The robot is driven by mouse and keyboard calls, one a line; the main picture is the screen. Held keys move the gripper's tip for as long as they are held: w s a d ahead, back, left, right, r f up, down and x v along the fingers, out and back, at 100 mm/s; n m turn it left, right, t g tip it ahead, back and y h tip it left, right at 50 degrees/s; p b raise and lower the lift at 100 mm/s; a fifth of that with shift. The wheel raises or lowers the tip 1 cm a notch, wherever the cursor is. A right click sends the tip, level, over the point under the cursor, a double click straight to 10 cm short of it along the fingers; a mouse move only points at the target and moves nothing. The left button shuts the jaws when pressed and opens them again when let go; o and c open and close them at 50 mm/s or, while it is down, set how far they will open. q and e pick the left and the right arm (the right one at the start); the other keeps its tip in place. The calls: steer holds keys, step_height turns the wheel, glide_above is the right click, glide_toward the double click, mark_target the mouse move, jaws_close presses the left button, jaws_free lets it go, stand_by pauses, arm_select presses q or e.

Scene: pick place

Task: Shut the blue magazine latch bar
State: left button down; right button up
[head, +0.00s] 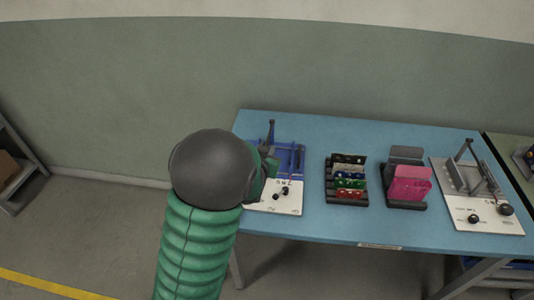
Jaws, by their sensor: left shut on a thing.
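The blue magazine (291,156) stands on a white base plate (290,206) at the left end of the blue table, with a dark upright post at its back. My left gripper (270,166) is at the left side of the magazine, mostly hidden behind my own dark round wrist. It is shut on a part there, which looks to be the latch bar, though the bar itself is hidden. The wrist also covers the left part of the magazine and plate. My right gripper is not in view.
On the blue table (315,225), a dark rack (347,198) holds several coloured cards. A dark holder (405,156) with pink pieces (409,185) stands to its right. A grey fixture (462,176) on a white plate is at the right end. Bare table lies between them.

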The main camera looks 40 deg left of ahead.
arm_select(q)
steer(key=shift+s+f+b, duration=0.2)
steer(key=shift+f+b, duration=0.3)
steer(key=shift+f, duration=0.5)
steer(key=c, duration=1.4)
jaws_free()
steer(key=shift+a, duration=0.1)
steer(key=shift+w+r, duration=0.1)
